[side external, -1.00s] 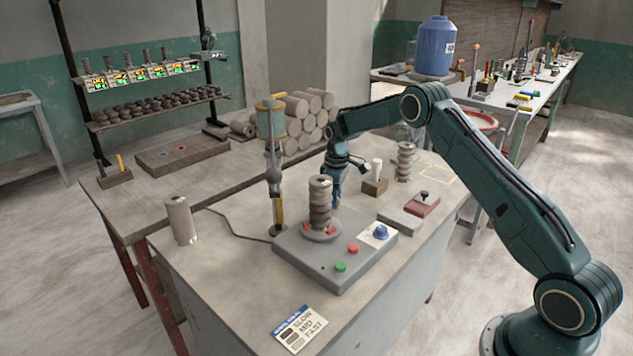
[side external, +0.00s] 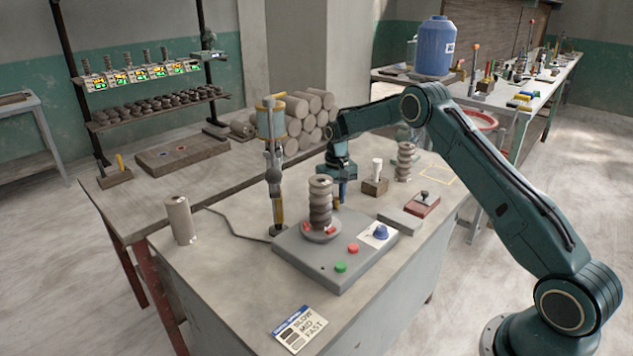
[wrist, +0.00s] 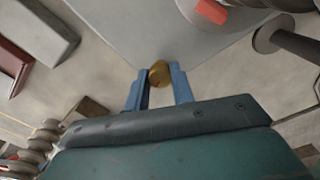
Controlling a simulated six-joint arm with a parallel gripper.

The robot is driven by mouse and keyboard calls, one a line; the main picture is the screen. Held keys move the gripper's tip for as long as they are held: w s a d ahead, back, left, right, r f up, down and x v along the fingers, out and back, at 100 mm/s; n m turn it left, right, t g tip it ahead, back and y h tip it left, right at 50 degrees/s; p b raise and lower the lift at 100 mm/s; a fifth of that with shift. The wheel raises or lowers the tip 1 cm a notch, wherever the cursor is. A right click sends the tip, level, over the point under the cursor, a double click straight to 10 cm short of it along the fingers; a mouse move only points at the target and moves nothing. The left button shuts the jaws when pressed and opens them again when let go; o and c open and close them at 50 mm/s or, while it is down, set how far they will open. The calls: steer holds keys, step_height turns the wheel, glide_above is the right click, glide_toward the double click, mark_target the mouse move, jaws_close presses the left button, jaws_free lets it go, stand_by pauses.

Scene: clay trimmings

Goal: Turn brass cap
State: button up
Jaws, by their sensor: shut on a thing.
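The brass cap (wrist: 159,74) shows in the wrist view as a small round golden piece between the two blue fingertips of my gripper (wrist: 160,82). My gripper is shut on it, at the edge of the grey machine box (wrist: 185,35). In the side view my gripper (side external: 340,198) points down at the far side of the machine box (side external: 300,262), behind the ribbed clay column (side external: 320,203). The cap cannot be made out in that view.
The box top carries a green button (side external: 340,267), a red button (side external: 353,248) and a blue knob (side external: 380,232). A post (side external: 273,180) stands left of the column. A small wooden block (side external: 375,187) and another ribbed column (side external: 405,162) stand to the right.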

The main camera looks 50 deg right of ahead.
mark_target(336, 198)
steer(key=shift+m, duration=0.6)
steer(key=shift+r, duration=0.1)
steer(key=o, duration=1)
step_height(336, 198, up, 14)
stand_by(0.4)
